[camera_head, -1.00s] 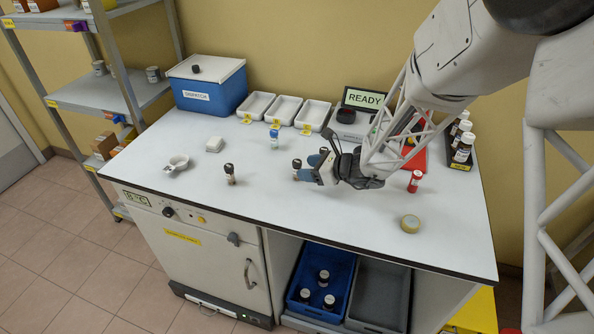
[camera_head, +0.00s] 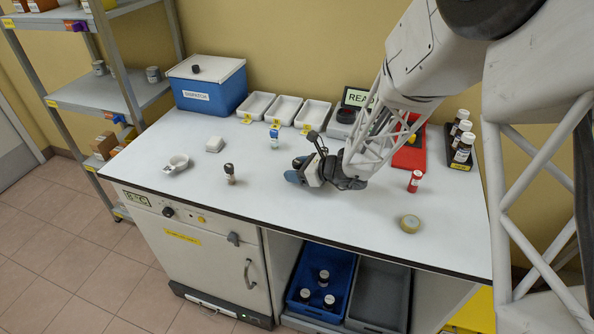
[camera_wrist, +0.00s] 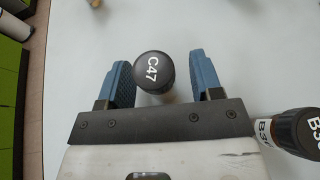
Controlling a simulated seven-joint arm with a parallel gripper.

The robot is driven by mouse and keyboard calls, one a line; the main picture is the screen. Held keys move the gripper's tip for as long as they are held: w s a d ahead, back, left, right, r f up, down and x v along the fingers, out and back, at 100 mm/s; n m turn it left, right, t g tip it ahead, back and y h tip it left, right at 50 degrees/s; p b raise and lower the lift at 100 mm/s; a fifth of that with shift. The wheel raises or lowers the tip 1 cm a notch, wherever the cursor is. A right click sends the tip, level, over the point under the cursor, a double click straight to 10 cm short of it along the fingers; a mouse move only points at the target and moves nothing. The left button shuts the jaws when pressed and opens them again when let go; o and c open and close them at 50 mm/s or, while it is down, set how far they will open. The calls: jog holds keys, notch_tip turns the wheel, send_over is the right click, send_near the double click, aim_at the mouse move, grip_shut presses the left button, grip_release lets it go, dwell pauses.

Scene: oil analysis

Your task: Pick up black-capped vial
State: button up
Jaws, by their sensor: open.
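In the wrist view a black cap marked C47 (camera_wrist: 154,72) sits between the two blue fingers of my gripper (camera_wrist: 160,75), with a gap on each side. My gripper is open and low over the bench. In the head view my gripper (camera_head: 300,171) hides most of what is at its fingers. A second black-capped vial, with a label reading about B36 (camera_wrist: 292,131), stands to the right of the fingers in the wrist view. In the head view a black-capped vial (camera_head: 229,173) stands on the bench left of my gripper.
A blue-capped vial (camera_head: 274,139) stands behind my gripper, a red vial (camera_head: 415,181) to its right. A tape roll (camera_head: 410,223) lies near the front. White trays (camera_head: 284,110) and a blue dispatch box (camera_head: 208,88) stand at the back. The front middle is clear.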

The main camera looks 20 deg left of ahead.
aim_at(297, 163)
jog(key=c, duration=1)
jog(key=shift+r, duration=0.15)
jog(key=shift+r, duration=0.55)
jog(key=shift+s+d+r, duration=0.1)
jog(key=shift+s+r, duration=0.05)
jog(key=shift+r, duration=0.45)
jog(key=shift+s+d+r, duration=0.1)
jog(key=shift+s+r, duration=0.05)
jog(key=shift+r, duration=0.4)
jog(key=s+d, duration=0.2)
jog(key=s, duration=0.2)
jog(key=s+d+r, duration=0.1)
jog(key=s+d, duration=0.2)
jog(key=s, duration=0.1)
jog(key=s+d, duration=0.3)
jog(key=s, duration=0.1)
jog(key=shift+s+d+r, duration=0.15)
jog(key=shift+s, duration=0.25)
